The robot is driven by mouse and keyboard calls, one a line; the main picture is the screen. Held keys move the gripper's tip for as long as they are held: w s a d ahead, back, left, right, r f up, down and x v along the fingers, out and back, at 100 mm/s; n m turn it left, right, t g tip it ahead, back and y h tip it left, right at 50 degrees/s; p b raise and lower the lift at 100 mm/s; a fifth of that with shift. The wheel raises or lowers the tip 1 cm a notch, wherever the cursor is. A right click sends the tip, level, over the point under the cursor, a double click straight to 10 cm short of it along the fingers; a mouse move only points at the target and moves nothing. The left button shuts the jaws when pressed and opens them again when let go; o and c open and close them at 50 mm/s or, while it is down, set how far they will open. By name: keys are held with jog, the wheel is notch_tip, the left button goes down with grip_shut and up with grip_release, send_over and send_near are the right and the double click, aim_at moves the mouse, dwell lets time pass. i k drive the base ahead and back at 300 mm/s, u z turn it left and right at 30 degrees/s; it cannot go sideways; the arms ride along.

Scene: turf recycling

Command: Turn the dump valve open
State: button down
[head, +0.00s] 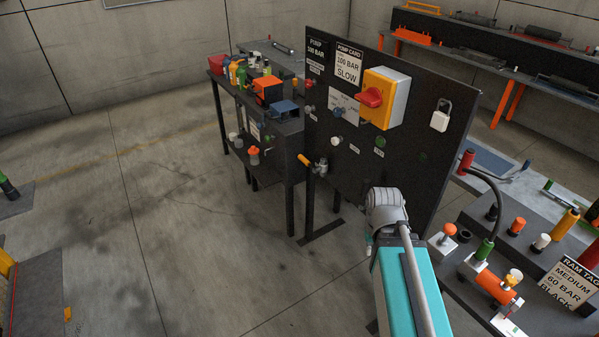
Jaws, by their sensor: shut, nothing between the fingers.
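A small valve (321,168) with a metal body and an orange-tipped lever (305,160) is at the lower left of the black upright panel (445,165). Its lever points left and slightly up, past the panel's edge. No readable label shows beside it, so I cannot tell for certain that it is the dump valve. My teal arm rises from the bottom of the head view, right of and nearer than this valve. Its grey joint covers part of the lower panel. My gripper is hidden behind the arm, and nothing visible touches the lever.
The panel carries a red rotary switch (369,97) on a yellow plate, a padlock (440,115) and cards. A cluttered bench (288,135) stands behind left. At right, a bench holds an orange cylinder (492,286), a black hose and a tag (569,284). The left floor is mostly clear.

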aim_at(301, 157)
jog(key=k, duration=1.15)
jog(key=u, duration=0.15)
jog(key=i, duration=0.3)
jog(key=u, duration=0.65)
jog(key=i, duration=1.8)
jog(key=z, duration=0.8)
